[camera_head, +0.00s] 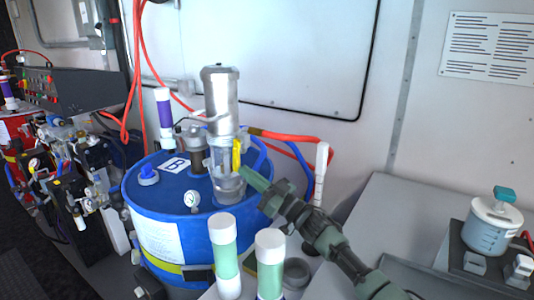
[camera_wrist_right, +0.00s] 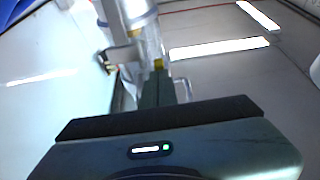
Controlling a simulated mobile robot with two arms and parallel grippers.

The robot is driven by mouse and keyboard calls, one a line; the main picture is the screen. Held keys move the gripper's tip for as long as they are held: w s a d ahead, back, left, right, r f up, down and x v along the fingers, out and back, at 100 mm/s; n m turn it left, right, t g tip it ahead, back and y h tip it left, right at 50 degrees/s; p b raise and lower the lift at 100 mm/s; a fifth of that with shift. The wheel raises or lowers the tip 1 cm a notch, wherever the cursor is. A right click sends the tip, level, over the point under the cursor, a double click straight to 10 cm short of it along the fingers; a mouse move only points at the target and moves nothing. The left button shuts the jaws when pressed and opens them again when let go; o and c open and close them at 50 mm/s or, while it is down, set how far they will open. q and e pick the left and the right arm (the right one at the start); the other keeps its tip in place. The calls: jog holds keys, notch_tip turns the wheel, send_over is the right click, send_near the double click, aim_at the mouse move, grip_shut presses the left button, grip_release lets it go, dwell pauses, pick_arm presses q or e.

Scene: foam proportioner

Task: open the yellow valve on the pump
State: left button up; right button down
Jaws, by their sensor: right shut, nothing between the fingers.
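The pump (camera_head: 221,105) is a silver cylinder standing upright on a blue drum (camera_head: 170,215) marked B. The yellow valve (camera_head: 237,155) is a small upright lever on the pump's right side. My right gripper (camera_head: 246,172) reaches in from the lower right, its green fingers shut with the tips right beside the valve's lower part. In the right wrist view, the shut fingers (camera_wrist_right: 158,82) point at the pump (camera_wrist_right: 135,15), with a bit of yellow (camera_wrist_right: 158,63) at their tips. Whether they touch the valve I cannot tell. My left gripper is not in view.
White-and-green cylinders (camera_head: 223,255) stand in front of the drum. Red and blue hoses run behind the pump. A pressure gauge (camera_head: 192,199) sits on the drum lid. A white pot (camera_head: 492,225) stands at the right. The grey surface (camera_head: 400,215) between is mostly clear.

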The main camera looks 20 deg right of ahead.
jog(key=shift+a, duration=0.35)
